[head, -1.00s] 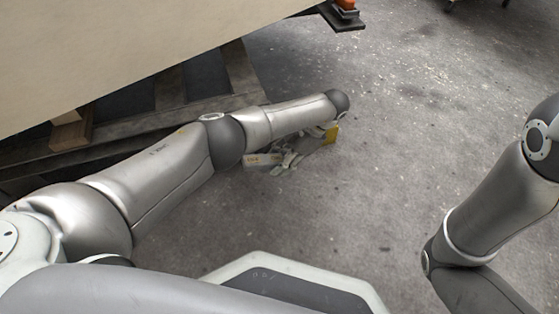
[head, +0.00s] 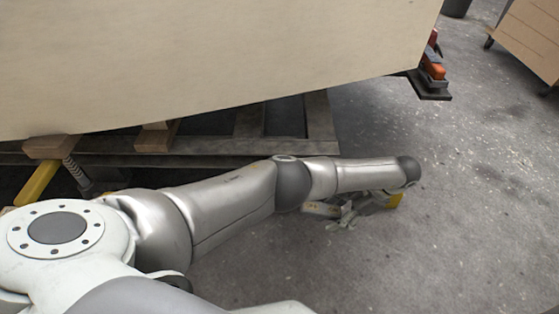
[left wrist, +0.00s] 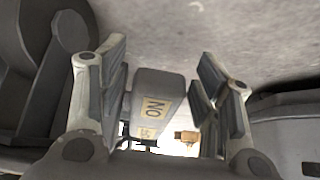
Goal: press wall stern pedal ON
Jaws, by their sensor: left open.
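A small grey block with yellow labels, one reading ON upside down, lies between my left gripper's fingers in the left wrist view (left wrist: 158,92). I take it for the pedal. Whether the fingers touch it I cannot tell. My left gripper (head: 345,214) is open and low over the concrete floor, below the hull's edge, partly hidden by its own arm. A pale labelled part (head: 320,209) shows at its left in the head view, and a yellow part (head: 396,200) at its right. My right gripper is out of view.
The pale plywood hull (head: 220,60) fills the upper left, over a dark timber pallet (head: 322,130). A red-orange fitting (head: 433,68) stands at the hull's right corner. A wooden box (head: 530,38) stands far right. The floor (head: 480,210) at right is clear.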

